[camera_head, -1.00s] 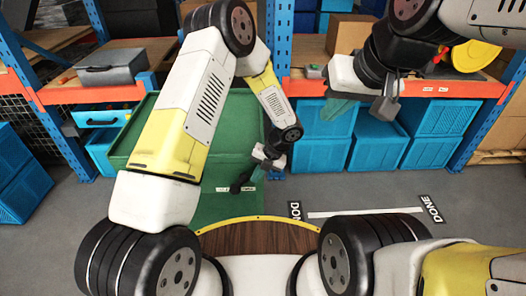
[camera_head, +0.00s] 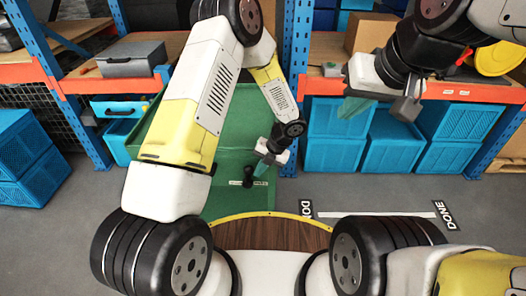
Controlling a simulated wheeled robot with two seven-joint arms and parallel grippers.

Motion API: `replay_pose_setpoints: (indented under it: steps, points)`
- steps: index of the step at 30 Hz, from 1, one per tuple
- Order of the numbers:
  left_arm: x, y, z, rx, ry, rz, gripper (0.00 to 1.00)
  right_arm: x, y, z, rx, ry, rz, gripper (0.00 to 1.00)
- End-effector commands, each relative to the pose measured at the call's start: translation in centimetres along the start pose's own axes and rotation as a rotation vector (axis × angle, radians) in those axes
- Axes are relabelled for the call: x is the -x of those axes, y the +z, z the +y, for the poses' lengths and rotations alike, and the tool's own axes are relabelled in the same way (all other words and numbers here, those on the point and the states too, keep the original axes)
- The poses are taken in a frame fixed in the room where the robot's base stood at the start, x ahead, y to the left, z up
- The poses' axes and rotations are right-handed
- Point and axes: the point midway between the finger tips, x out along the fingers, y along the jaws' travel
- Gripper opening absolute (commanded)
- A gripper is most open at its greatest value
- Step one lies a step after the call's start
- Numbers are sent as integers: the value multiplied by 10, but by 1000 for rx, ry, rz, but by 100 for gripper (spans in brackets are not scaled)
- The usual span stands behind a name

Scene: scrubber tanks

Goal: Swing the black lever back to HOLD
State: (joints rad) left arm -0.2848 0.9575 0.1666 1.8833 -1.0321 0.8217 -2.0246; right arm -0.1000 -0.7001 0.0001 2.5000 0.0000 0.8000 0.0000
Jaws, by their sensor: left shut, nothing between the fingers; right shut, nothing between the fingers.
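The small black lever (camera_head: 249,175) stands low on the green tank (camera_head: 226,205), just left of my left gripper. A small pale label strip (camera_head: 262,183) lies at its foot; its words are too small to read. My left gripper (camera_head: 261,168) is shut and empty, its teal fingertips pointing down close to the lever's right side. I cannot tell whether they touch. My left forearm hides part of the tank.
Blue crates (camera_head: 393,141) stand under the orange shelf beam (camera_head: 445,93) at the right. More blue crates (camera_head: 22,165) are stacked at the far left. A grey case (camera_head: 133,59) sits on the left shelf. The floor by the DONE marking (camera_head: 445,214) is clear.

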Motion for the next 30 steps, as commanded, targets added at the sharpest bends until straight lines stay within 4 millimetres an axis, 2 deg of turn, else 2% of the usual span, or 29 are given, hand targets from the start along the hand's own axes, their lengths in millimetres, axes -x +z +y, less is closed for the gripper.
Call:
replay_pose_setpoints:
  steps: [8, 18, 30]
  points:
    - [2, -1, 12, 11, -101, -22, 0, 0, 0, 0, 0, 0, 0, 0]
    - [-2, -6, 41, 32, -367, -74, 0, 0, 0, 0, 0, 0, 0, 0]
    - [-12, -11, 64, 21, -356, -74, 0, 0, 0, 0, 0, 0, 0, 0]
